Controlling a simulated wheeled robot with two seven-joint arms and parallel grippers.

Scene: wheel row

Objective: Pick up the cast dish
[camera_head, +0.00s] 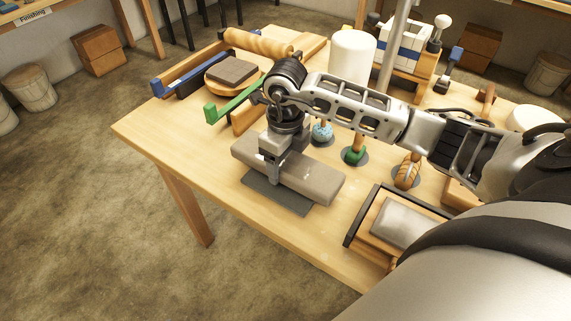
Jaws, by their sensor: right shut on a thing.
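A long grey block-like piece with rounded edges, apparently the cast dish (318,180), is on or just above a dark grey mat (268,194) near the table's front edge. I cannot tell whether it touches the mat. My right gripper (272,176) points down over its middle-left part and is shut on it. The gripper body hides part of its top. My left gripper is not in view.
The wooden table (160,132) has free room at its left corner. Behind stand a green-handled tool (228,104), a wooden roller (258,43) and a white cylinder (352,55). Small pieces on round pads and a framed tray (362,228) lie right.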

